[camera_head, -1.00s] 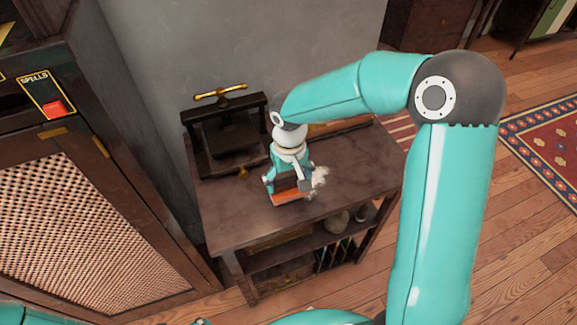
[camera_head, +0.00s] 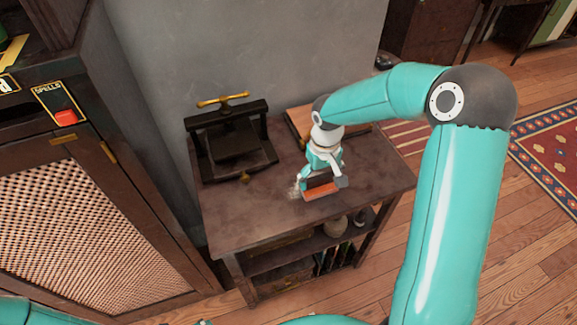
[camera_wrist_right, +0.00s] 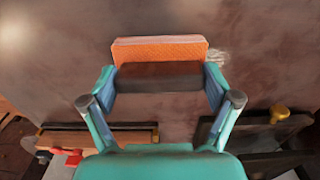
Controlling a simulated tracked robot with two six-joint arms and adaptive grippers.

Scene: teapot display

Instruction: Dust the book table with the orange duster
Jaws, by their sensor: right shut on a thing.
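The book table (camera_head: 245,222) is a dark wooden table with shelves below, standing by the grey wall. My right gripper (camera_head: 322,180) is over the middle of its top, shut on the orange duster (camera_head: 322,191). The duster is a block with a dark upper part and an orange face. It is down at the tabletop; I cannot tell how firmly it touches. In the right wrist view the duster (camera_wrist_right: 160,50) sits between the fingers of the gripper (camera_wrist_right: 160,85). A pale wisp of dust (camera_head: 295,188) shows at its left side.
A black press with a brass handle (camera_head: 228,140) stands at the table's back left. A flat wooden box (camera_head: 300,122) lies at the back, partly behind my right arm. A cabinet with a mesh door (camera_head: 75,220) stands on the left. The table's front left is clear.

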